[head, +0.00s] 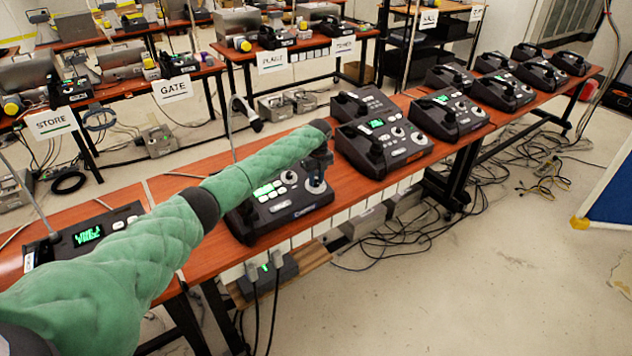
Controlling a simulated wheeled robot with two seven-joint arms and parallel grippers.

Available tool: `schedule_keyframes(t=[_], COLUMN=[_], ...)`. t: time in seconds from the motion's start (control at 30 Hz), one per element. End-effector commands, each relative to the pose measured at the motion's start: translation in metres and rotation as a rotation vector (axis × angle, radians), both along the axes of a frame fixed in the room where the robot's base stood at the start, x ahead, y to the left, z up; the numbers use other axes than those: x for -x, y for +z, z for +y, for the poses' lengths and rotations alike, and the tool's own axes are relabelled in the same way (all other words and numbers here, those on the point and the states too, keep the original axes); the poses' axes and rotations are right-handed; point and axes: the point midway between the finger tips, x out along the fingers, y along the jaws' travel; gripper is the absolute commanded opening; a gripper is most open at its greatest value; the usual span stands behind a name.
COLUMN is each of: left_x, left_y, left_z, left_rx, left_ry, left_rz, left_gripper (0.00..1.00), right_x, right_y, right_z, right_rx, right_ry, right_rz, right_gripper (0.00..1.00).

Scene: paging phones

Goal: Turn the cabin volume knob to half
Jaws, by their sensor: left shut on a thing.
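My left arm reaches in from the left, in a green padded sleeve, over a dark paging console (290,205) on the near wooden table. My left gripper (318,172) points down at the console's right side and is shut on a silver knob (316,186). The gripper partly covers the knob, so its pointer cannot be read. The console has a lit green display (263,190), pale buttons and a smaller knob. Its front label is too small to read surely. My right gripper is not in view.
More paging consoles (382,135) stand in a row along the wooden table (215,250) to the right. Another console with a green display (88,236) is at the left. Back tables carry signs such as GATE (173,87). Cables (430,240) lie on the floor.

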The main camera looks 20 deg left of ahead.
Motion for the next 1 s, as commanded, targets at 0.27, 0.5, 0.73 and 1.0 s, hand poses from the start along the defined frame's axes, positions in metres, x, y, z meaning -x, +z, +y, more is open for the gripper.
schedule_keyframes(t=[0.27, 0.5, 0.73, 1.0], left_x=[-0.001, -0.002, -0.002, -0.002], left_y=[-0.003, -0.001, -0.001, 0.0], left_z=[-0.002, -0.003, -0.003, -0.003], left_rx=[-0.035, -0.06, -0.075, -0.08], left_ry=[-0.214, -0.367, -0.456, -0.49], left_rz=[0.044, 0.075, 0.094, 0.102], left_gripper=[0.01, 0.01, 0.01, 0.01], right_x=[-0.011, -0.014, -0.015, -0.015], right_y=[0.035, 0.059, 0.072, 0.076], right_z=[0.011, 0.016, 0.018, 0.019], right_rx=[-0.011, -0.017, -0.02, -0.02], right_ry=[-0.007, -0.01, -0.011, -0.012], right_rz=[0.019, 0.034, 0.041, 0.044], right_gripper=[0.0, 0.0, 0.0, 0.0])
